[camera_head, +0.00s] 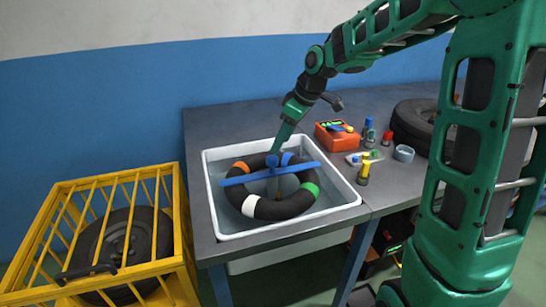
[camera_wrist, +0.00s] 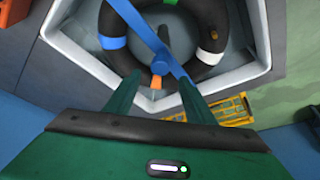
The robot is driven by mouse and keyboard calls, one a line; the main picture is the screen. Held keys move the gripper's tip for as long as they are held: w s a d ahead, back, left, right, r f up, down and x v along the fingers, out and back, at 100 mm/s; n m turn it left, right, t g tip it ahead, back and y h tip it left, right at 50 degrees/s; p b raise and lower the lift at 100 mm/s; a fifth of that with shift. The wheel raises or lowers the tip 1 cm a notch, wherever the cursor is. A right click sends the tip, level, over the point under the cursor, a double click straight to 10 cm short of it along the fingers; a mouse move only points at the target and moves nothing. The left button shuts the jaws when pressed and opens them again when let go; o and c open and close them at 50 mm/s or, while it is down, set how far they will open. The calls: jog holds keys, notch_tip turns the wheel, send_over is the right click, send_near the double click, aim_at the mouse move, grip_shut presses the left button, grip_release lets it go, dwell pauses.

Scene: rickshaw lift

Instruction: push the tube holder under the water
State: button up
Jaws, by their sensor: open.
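The blue tube holder (camera_head: 300,169) is a bar with a round knob at its middle, lying across the black inner tube (camera_head: 284,209) in the white basin (camera_head: 336,216). The tube has orange, blue, green and white bands. My gripper (camera_head: 276,150) points down just above the knob. In the wrist view, the holder (camera_wrist: 141,28) runs from the top toward my open fingers (camera_wrist: 159,79), and its knob (camera_wrist: 160,66) shows just beyond the gap between the fingertips. Whether the fingers touch the holder cannot be told.
A yellow cage (camera_head: 150,180) with a tyre in it stands at the left. On the table (camera_head: 230,120), right of the basin, are a red box (camera_head: 335,138), small bottles and a tyre (camera_head: 414,122). A blue and white wall stands behind.

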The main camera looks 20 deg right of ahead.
aim_at(273, 158)
jog(key=x, duration=0.7)
jog(key=shift+a+f, duration=0.1)
jog(key=shift+f, duration=0.15)
